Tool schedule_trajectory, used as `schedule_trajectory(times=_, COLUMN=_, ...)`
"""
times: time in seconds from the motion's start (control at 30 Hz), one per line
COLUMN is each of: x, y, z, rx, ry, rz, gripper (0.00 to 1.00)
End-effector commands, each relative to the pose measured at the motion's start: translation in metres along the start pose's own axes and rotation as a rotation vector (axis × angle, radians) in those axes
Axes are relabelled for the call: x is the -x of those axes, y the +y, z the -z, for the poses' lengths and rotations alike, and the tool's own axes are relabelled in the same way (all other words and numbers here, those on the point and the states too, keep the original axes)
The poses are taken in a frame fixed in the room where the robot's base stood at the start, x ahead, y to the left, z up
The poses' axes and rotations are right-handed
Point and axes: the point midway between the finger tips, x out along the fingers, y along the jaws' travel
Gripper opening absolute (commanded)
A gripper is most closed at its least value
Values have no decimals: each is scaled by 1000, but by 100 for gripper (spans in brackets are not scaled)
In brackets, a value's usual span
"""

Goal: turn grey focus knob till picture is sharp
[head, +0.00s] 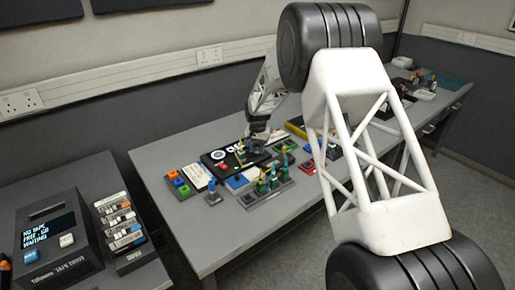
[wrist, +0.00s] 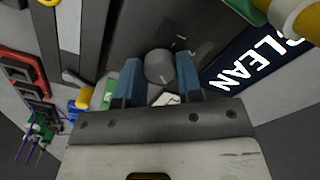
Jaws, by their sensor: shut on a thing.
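In the wrist view the grey focus knob (wrist: 160,66) stands on a dark panel, between the two blue fingers of my gripper (wrist: 158,80). The fingers are shut on its sides. A small pale pointed mark shows just below the knob, between the fingers. The picture (wrist: 255,62) is a dark blue screen at the right with large white letters, of which "LEAN" is readable and looks fairly crisp; its upper part is cut off by a yellow and white part. In the head view my gripper (head: 256,143) is low over the black device on the table, and the knob is hidden there.
Coloured blocks and small stands (head: 267,185) crowd the table around the device. A tape drive (head: 55,240) reading "NO TAPE" and a cartridge rack (head: 122,230) stand at the left. In the wrist view a red frame (wrist: 28,75) and green parts lie left.

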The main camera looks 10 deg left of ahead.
Motion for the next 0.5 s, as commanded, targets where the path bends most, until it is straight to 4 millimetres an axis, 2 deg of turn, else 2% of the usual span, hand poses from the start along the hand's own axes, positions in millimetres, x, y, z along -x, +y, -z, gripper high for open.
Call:
schedule_trajectory(times=0.37, x=0, y=0, z=0, rx=-6, ry=-1, rz=0, gripper=10)
schedule_trajectory(times=0.4, x=0, y=0, z=0, rx=-6, ry=-1, rz=0, gripper=36)
schedule_trajectory(times=0.5, x=0, y=0, z=0, rx=-6, ry=-1, rz=0, gripper=52)
